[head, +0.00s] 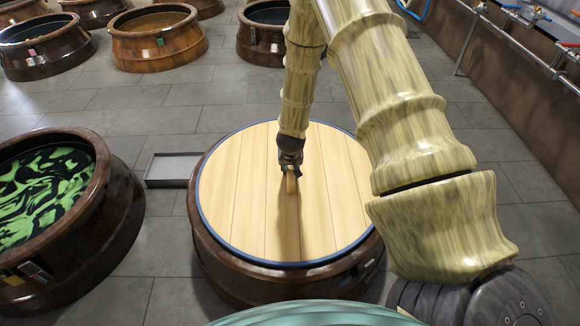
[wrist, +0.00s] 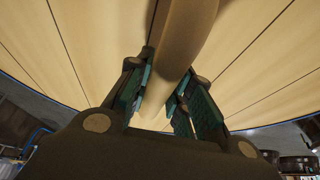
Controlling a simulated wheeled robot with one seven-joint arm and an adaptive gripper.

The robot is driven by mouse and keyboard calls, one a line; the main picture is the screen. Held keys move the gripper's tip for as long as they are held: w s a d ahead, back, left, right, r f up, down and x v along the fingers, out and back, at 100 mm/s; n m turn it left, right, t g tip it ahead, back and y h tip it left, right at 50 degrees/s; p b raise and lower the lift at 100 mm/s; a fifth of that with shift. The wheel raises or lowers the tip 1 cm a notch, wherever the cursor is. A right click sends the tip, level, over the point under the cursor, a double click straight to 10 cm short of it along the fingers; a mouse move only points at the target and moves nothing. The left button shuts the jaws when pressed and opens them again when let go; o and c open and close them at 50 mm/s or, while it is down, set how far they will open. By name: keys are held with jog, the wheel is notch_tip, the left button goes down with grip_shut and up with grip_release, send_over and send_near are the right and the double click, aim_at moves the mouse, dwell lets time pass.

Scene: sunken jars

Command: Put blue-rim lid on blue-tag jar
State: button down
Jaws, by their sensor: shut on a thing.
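The blue-rim lid (head: 240,200) is a round pale plank disc with a blue edge. It lies over the mouth of a brown jar (head: 225,272) in the middle of the head view and looks about level. I cannot tell whether it is fully seated. A small tag (head: 370,264) shows on the jar's right side; its colour is unclear. My gripper (head: 289,172) is at the lid's centre, shut on its wooden handle. In the wrist view the handle (wrist: 180,45) runs between the two finger pads (wrist: 163,100). The jar's mouth is hidden by the lid.
An open jar with green and black contents (head: 95,247) stands close on the left. A low grey tray (head: 170,168) lies on the floor behind it. More open jars (head: 158,52) stand at the back. A wall with pipes and taps (head: 520,50) runs along the right.

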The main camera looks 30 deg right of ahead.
jog(key=shift+f, duration=0.15)
dwell(0.5)
jog(key=c, duration=1.2)
grip_release()
jog(key=shift+s+f, duration=0.1)
jog(key=v, duration=1.2)
